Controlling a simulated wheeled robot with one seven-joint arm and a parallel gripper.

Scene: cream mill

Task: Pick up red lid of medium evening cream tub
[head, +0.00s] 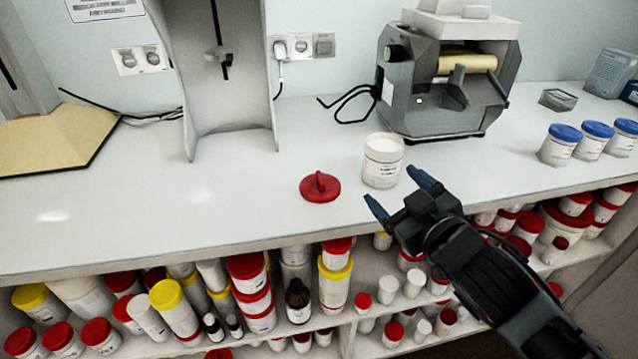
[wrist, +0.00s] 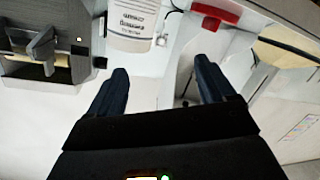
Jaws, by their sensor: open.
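The red lid (head: 320,187) lies flat on the white counter, with a raised grip on its top. It also shows in the wrist view (wrist: 216,14) near the top edge. The open white cream tub (head: 383,162) stands upright just right of the lid, with a printed label; its lower part shows in the wrist view (wrist: 134,24). My gripper (head: 397,192) is open and empty, in front of the tub and to the right of the lid, touching neither as far as I can tell. In the wrist view my two fingers (wrist: 163,90) are spread apart.
A grey mill (head: 438,92) stands behind the tub. Several blue-lidded tubs (head: 560,146) stand at the right. A grey stand (head: 225,90) is at the back. The shelf below holds many tubs. The counter (head: 200,210) left of the lid is clear.

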